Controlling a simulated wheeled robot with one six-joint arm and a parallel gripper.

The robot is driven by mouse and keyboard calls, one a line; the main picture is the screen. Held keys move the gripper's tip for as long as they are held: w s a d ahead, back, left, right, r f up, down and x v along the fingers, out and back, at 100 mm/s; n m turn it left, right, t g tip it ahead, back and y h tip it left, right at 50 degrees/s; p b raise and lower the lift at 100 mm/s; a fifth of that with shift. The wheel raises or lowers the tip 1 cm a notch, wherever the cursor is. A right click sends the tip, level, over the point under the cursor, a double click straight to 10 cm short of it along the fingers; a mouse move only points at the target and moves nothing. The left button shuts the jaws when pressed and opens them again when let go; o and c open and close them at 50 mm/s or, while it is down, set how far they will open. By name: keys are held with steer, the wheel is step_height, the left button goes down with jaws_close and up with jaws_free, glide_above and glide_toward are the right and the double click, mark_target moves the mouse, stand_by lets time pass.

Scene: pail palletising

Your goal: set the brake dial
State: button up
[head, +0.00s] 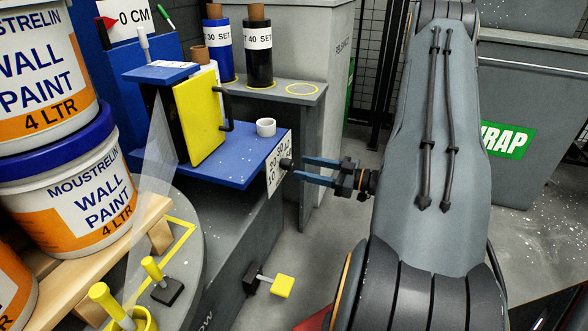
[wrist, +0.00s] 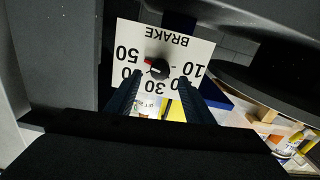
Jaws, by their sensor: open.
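The brake dial is a black knob (wrist: 159,70) with a red mark on a white plate (wrist: 172,47) reading BRAKE, upside down in the wrist view. The red mark points left, toward the 50. In the head view the plate (head: 275,172) is on the edge of the blue shelf, with the knob (head: 286,164) facing right. My gripper (head: 299,168) is open, its blue fingers pointing at the knob. In the wrist view the fingertips (wrist: 158,80) lie either side below the knob; contact cannot be told.
A yellow panel (head: 200,118) and a white ring (head: 266,127) stand on the blue shelf (head: 238,158). Rolls labelled SET (head: 258,55) stand behind. Paint pails (head: 70,180) and yellow-handled levers (head: 152,270) are at left. A yellow pedal (head: 282,286) sits low. Floor is clear below my gripper.

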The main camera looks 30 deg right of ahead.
mark_target(291, 165)
steer(key=shift+b+x, duration=0.6)
steer(key=shift+x, duration=1.6)
steer(key=shift+c, duration=0.2)
steer(key=c, duration=1)
